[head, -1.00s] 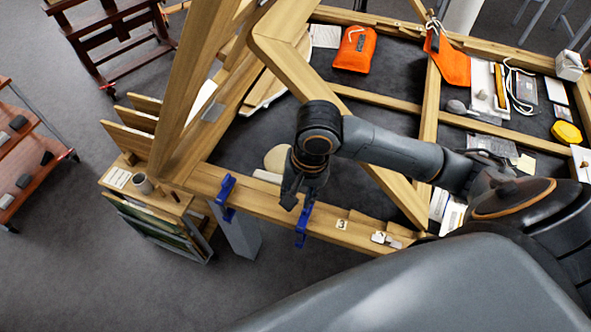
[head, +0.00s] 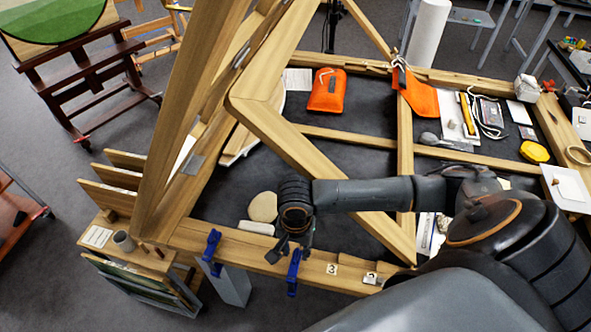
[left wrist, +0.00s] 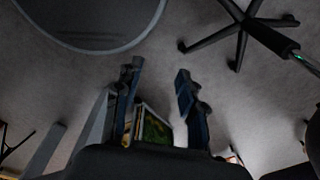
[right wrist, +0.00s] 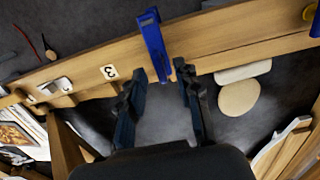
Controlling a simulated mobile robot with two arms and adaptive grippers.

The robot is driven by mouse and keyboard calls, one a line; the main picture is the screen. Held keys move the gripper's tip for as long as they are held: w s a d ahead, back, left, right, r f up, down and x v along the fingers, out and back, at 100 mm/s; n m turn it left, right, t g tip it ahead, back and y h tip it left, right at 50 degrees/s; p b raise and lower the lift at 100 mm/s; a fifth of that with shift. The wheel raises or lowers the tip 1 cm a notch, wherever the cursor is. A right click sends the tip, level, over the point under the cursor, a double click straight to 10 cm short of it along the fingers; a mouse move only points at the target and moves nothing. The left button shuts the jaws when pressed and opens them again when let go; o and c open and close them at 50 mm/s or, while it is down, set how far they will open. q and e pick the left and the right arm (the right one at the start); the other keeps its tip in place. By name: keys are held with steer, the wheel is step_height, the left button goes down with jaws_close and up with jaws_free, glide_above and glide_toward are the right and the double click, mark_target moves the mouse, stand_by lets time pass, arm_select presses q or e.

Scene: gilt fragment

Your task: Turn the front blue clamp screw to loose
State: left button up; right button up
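Two blue clamps grip the front wooden rail (head: 330,263). One clamp (head: 212,247) is at the left, the other (head: 293,272) further right. The frames do not show clearly which one is the front one. My right gripper (head: 289,250) is above the rail at the right-hand clamp. In the right wrist view this clamp (right wrist: 153,45) stands just ahead of the open, empty fingers (right wrist: 158,76), roughly between them. Its screw is not clearly visible. Part of the other clamp (right wrist: 315,27) shows at the right edge. My left gripper (left wrist: 158,72) is open and empty over the floor.
A slanted wooden beam (head: 190,115) rises left of the rail. A tag marked 3 (head: 331,269) lies on the rail. A pale round pad (head: 263,207) is behind it. A small rack with a cup (head: 124,241) stands at the left. Orange pouches (head: 327,90) lie further back.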

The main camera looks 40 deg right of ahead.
steer(key=shift+f, duration=0.75)
steer(key=shift+c, duration=0.9)
jaws_close()
arm_select(q)
steer(key=shift+s+r, duration=0.1)
steer(key=shift+s, duration=0.2)
arm_select(e)
steer(key=shift+n, duration=0.3)
